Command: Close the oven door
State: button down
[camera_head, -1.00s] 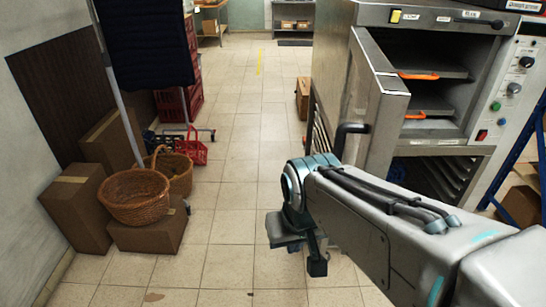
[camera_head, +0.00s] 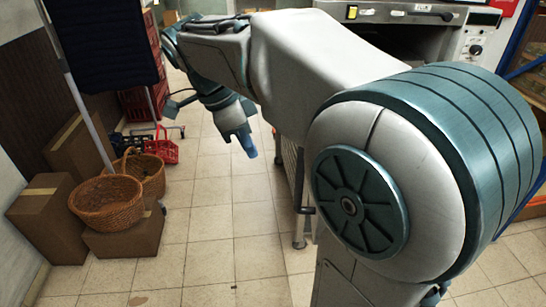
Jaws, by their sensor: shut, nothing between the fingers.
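The oven (camera_head: 400,38) stands at the upper right. Only its top edge, part of its dark upper opening and its control panel (camera_head: 481,47) show. My arm covers most of its front, and the door is hidden behind the arm, so I cannot tell how far it stands open. My gripper (camera_head: 247,146) hangs from the arm's far end, left of the oven, above the aisle floor. It points down and is shut, with nothing in it. I cannot tell whether any part of my arm touches the door.
Wicker baskets (camera_head: 107,202) and cardboard boxes (camera_head: 40,215) stand at the left wall. Beside them are a red basket (camera_head: 161,147), red crates (camera_head: 140,104) and a dark hanging cloth (camera_head: 102,45). A metal stand leg (camera_head: 299,232) shows below my arm. The tiled aisle (camera_head: 215,215) is clear.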

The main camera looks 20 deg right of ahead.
jog(key=s+d+f+m+p, duration=0.1)
jog(key=d+f+p, duration=0.1)
jog(key=d+f, duration=0.5)
jog(key=shift+s+d+f, duration=0.25)
jog(key=shift+s+f, duration=0.05)
jog(key=shift+f, duration=0.5)
